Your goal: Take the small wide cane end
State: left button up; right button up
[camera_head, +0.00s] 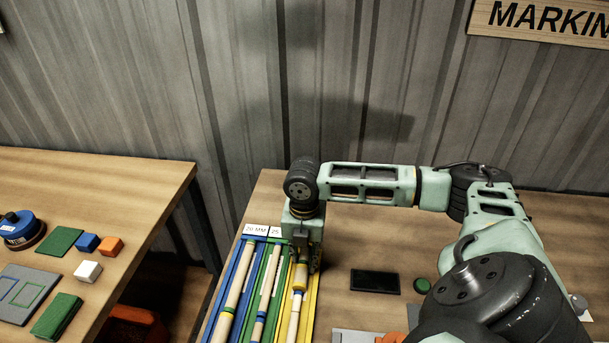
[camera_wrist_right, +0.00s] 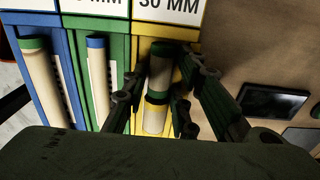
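A short, wide cane piece (camera_wrist_right: 160,68) with dark green bands lies at the labelled end of the yellow channel in the right wrist view. Just below it is a yellow band (camera_wrist_right: 156,98) on more pale cane; I cannot tell whether they touch. My right gripper (camera_wrist_right: 166,72) is open, with its fingers on either side of the short piece. In the head view, my right gripper (camera_head: 302,262) points down over the yellow channel (camera_head: 313,290) and hides its far end. My left gripper is not in view.
Blue (camera_head: 226,290) and green (camera_head: 258,290) channels holding longer canes lie left of the yellow one. A black flat device (camera_head: 375,281) lies to the right on the table. A second table (camera_head: 120,190) with blocks and mats stands left, across a gap.

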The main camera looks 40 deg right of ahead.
aim_at(304, 254)
jog(key=shift+c, duration=0.4)
jog(key=c, duration=0.4)
jog(key=shift+r, duration=0.1)
jog(key=shift+r, duration=0.6)
notch_tip(304, 254, up, 2)
jog(key=shift+r+b, duration=0.2)
jog(key=shift+b, duration=0.25)
jog(key=s+d+r+b, duration=0.1)
jog(key=s+d+r, duration=0.2)
jog(key=s+d, duration=0.1)
jog(key=s+d+r+b, duration=0.1)
jog(key=s+d+r, duration=0.3)
jog(key=shift+d+r, duration=0.15)
jog(key=shift+d, duration=0.05)
